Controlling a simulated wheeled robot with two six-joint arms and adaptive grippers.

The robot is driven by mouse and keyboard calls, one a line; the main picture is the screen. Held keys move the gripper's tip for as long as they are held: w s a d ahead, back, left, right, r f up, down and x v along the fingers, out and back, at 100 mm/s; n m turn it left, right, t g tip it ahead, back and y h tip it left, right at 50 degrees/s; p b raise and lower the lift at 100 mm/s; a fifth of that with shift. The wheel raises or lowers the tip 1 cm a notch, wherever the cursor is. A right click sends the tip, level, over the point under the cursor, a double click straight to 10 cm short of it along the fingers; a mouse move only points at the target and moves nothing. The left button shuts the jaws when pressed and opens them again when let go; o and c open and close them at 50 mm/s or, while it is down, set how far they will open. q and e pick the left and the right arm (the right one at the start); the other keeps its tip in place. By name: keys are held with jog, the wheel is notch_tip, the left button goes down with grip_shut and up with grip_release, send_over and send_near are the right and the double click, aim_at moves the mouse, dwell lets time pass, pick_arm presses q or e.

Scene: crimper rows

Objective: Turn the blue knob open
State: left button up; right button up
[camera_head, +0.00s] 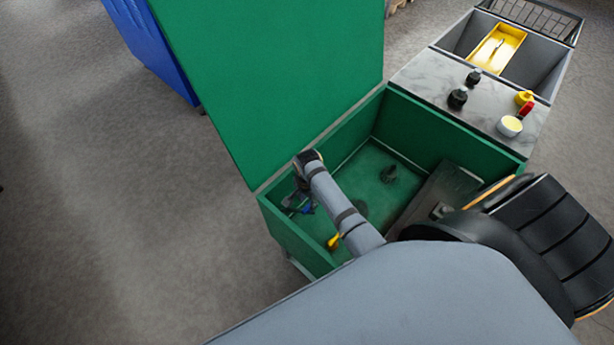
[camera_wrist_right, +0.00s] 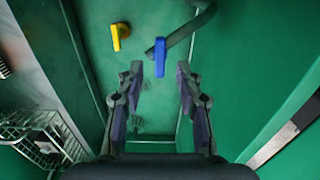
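The blue knob (camera_wrist_right: 160,57) shows in the right wrist view, upper middle, on a dark pipe against the green wall. It lies ahead of my right gripper (camera_wrist_right: 160,72), close to the line between its two fingertips. The right gripper is open, with nothing visible between its fingers; I cannot tell whether it touches the knob. In the head view a blue patch (camera_head: 305,208) shows beside the end of my right arm inside the green box, and the fingers there are mostly hidden. My left gripper is not in view.
A yellow knob (camera_wrist_right: 120,33) sits left of the blue one; it also shows in the head view (camera_head: 334,241). The green box (camera_head: 461,136) has walls around the arm and a raised lid (camera_head: 290,70). A marble-topped counter (camera_head: 436,82) stands behind, with a yellow tray (camera_head: 505,45) beyond.

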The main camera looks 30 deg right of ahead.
aim_at(308, 207)
notch_tip(308, 207, down, 4)
jog(key=shift+d+r, duration=0.1)
jog(key=shift+d, duration=0.05)
jog(key=shift+f, duration=0.2)
jog(key=shift+c, duration=0.2)
jog(key=c, duration=0.7)
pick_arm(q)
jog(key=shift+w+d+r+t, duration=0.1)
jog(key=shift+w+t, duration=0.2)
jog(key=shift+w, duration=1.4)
pick_arm(e)
grip_shut()
